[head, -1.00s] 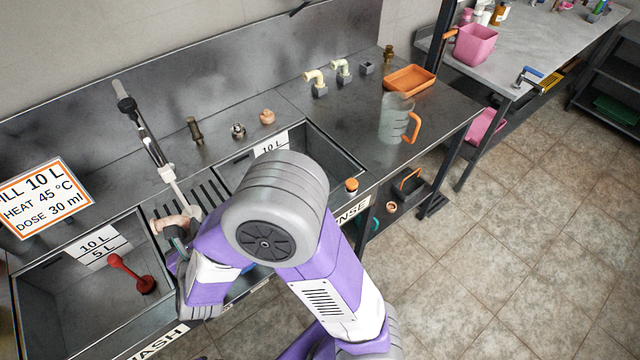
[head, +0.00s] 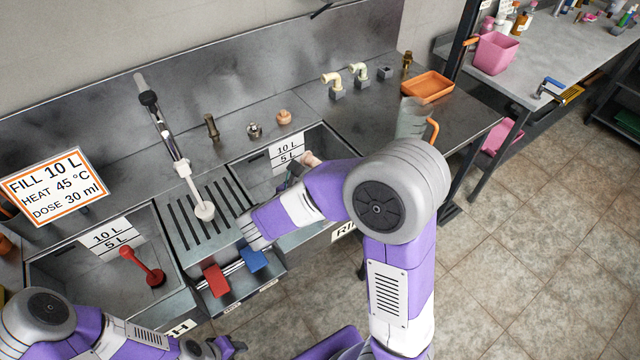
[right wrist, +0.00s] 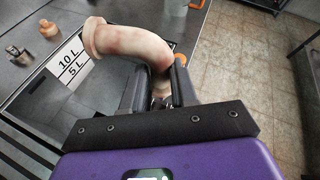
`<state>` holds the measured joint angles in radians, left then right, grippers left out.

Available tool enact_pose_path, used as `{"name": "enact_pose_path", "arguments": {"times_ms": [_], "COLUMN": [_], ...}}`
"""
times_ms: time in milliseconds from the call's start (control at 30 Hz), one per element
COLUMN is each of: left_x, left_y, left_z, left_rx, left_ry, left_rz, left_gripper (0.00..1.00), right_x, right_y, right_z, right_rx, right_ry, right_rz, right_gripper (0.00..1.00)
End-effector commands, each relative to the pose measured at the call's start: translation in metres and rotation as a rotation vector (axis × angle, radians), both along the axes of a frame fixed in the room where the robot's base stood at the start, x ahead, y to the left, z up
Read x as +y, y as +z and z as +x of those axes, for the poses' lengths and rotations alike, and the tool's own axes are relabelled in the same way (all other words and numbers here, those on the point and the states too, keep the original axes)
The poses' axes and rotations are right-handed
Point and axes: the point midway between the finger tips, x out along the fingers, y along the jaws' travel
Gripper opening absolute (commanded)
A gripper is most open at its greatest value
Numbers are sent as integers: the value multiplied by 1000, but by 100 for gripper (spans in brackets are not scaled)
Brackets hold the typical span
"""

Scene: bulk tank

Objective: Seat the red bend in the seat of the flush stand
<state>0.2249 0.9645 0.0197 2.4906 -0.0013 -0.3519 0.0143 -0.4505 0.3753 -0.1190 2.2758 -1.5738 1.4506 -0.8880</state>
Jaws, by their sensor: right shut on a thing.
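A pale, pinkish-red pipe bend (head: 311,159) is held by my right gripper (head: 296,172) over the right basin. In the right wrist view the curved bend (right wrist: 125,45) rises from between the jaws of my right gripper (right wrist: 158,95), its flanged end pointing left. Two cream bends (head: 333,79) (head: 358,69) stand on grey blocks on the back counter. A similar grey block (head: 385,72) to their right is bare; I cannot tell for sure whether it is the flush stand's seat. My left gripper (head: 230,346) is low at the front left, its jaw opening unclear.
An orange tray (head: 428,87) and a clear jug (head: 411,118) with an orange handle stand on the right counter. Brass and steel fittings (head: 254,131) line the back. A red plunger-like tool (head: 145,268) is in the left basin (head: 60,300). A slotted rack (head: 222,226) lies between basins.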

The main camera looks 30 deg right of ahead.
Motion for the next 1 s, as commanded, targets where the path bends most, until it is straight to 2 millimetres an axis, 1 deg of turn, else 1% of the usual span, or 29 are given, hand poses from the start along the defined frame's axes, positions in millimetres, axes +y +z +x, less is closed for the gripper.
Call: {"name": "enact_pose_path", "arguments": {"times_ms": [267,433,1000], "left_x": [0,0,0], "left_y": [1,6,-33], "left_z": [0,0,0], "left_rx": [0,0,0], "left_ry": [0,0,0], "left_rz": [0,0,0], "left_gripper": [43,43,43], "right_x": [1,3,3], "right_y": [0,1,-51], "right_z": [0,-1,-1], "right_rx": [-1,-1,-1], "right_ry": [3,4,4], "right_rz": [0,0,0], "right_gripper": [0,0,0]}}
